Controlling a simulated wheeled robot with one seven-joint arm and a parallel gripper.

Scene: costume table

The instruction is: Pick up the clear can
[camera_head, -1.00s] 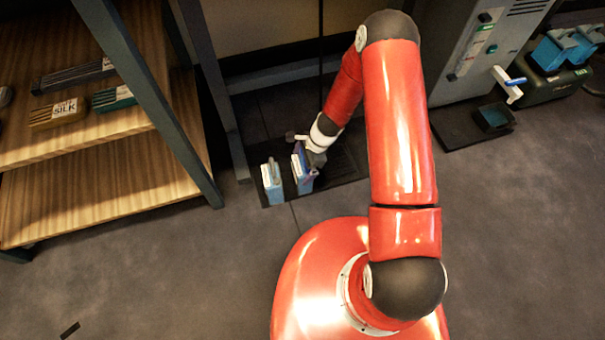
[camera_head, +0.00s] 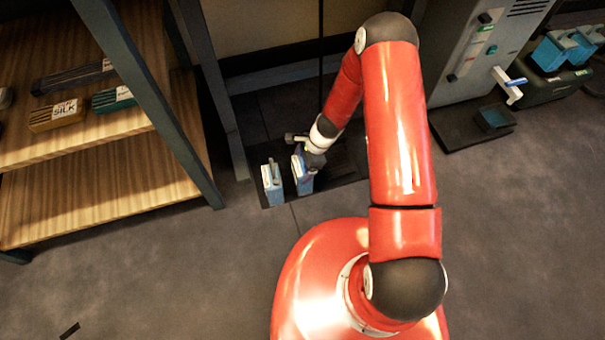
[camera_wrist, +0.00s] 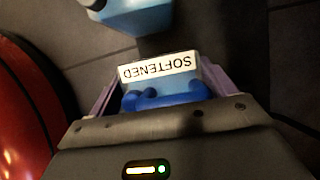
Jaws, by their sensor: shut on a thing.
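Two light-blue cans stand close together on a dark mat at the foot of the frame. My gripper (camera_head: 314,158) reaches down to the right-hand can (camera_head: 302,178). In the wrist view, the purple fingers of my gripper (camera_wrist: 160,90) lie on either side of this can, shut on it. It has a white label reading "SOFTENED" (camera_wrist: 160,66) and a darker blue handle. I cannot tell if it is off the mat. The left-hand can (camera_head: 272,186) stands beside it, free; it also shows in the wrist view (camera_wrist: 140,14). No label reading "clear" is legible.
A wooden shelf (camera_head: 100,200) with small boxes stands at the left, its dark post near the cans. A grey machine (camera_head: 475,60) stands at the upper right, with more blue containers (camera_head: 555,50) beside it.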

